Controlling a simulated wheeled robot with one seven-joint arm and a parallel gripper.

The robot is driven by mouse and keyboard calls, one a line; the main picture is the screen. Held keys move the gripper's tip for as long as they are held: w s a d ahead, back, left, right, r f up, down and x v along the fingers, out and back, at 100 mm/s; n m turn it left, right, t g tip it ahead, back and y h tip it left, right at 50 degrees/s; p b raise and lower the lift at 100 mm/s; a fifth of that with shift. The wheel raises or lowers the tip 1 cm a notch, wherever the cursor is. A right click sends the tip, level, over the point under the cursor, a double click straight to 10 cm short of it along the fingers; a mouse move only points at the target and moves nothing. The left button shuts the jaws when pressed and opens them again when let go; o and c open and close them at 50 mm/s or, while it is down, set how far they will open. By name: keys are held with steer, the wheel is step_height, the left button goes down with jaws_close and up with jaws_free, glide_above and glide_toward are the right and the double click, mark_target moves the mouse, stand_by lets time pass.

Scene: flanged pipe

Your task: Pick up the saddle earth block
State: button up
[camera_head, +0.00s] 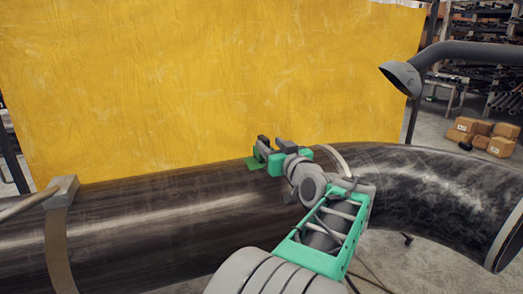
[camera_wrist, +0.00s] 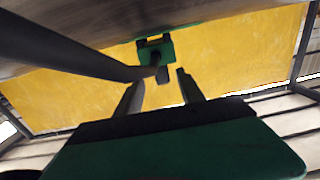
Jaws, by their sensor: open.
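A green block (camera_head: 253,163), which I take for the saddle earth block, sits on top of the dark pipe, on its far side. In the wrist view the block (camera_wrist: 155,47) shows a dark notched part and lies beyond my fingertips, close to the line between them. My gripper (camera_head: 270,149) is open, just above and to the right of the block in the head view, and partly hides it. In the wrist view my gripper (camera_wrist: 161,78) has its fingers apart with nothing clearly held. I cannot tell whether a finger touches the block.
The large dark pipe (camera_head: 150,218) runs across, bending down at right. A strap with a grey block (camera_head: 62,191) and cable sits at left. A yellow sheet (camera_head: 200,70) hangs behind. A thick dark bar (camera_wrist: 70,47) slants in from the left in the wrist view, ending near the block.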

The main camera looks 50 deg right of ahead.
mark_target(267, 142)
steer(key=p+x, duration=0.1)
steer(key=x, duration=0.3)
steer(key=shift+w, duration=0.35)
steer(key=shift+r, duration=0.1)
steer(key=shift+s+a, duration=0.1)
steer(key=shift+c, duration=0.3)
jaws_close()
stand_by(0.4)
steer(key=shift+r, duration=0.1)
